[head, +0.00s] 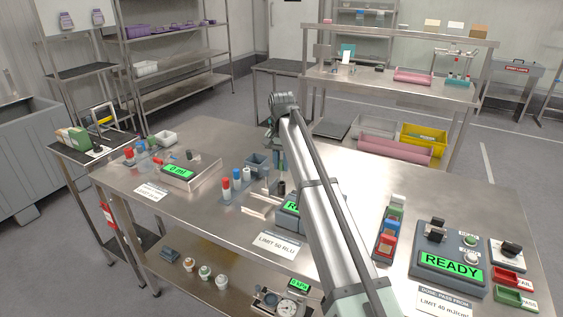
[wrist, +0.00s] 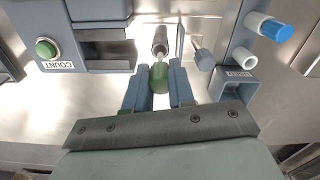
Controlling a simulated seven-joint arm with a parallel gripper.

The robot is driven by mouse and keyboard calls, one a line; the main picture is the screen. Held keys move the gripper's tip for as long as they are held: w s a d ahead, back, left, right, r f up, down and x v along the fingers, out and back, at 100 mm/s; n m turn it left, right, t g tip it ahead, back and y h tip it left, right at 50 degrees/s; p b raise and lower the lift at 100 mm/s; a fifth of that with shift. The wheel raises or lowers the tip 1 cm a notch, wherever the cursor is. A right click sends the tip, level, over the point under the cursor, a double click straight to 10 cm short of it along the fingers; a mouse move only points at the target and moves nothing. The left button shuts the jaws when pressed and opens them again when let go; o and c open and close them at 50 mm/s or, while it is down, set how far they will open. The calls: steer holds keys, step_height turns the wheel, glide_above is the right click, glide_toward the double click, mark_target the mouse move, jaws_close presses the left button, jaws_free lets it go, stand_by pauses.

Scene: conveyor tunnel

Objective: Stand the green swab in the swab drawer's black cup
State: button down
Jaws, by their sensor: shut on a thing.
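In the wrist view my gripper (wrist: 160,88) is shut on the green swab (wrist: 160,74), with one finger on each side of its green end. A thin pale part of the swab points away from the fingers toward a dark, shiny cylinder (wrist: 160,40), which looks like the black cup. I cannot tell whether the swab's tip is inside the cup or only in line with it. In the head view a small dark upright cylinder (head: 281,188) stands beside the pale drawer (head: 259,203). My gripper hangs over this part of the bench, and my arm hides the swab there.
A device with a green COUNT button (wrist: 46,48) stands close on the left in the wrist view. A blue-grey box (wrist: 235,84) and a blue-capped tube (wrist: 275,29) are on the right. In the head view, red- and blue-capped tubes (head: 226,184) stand left of the drawer.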

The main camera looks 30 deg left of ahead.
mark_target(282, 170)
steer(key=shift+f, duration=0.15)
steer(key=shift+f, duration=2.55)
steer(key=c, duration=0.9)
jaws_free()
step_height(282, 170, up, 14)
steer(key=shift+f, duration=0.1)
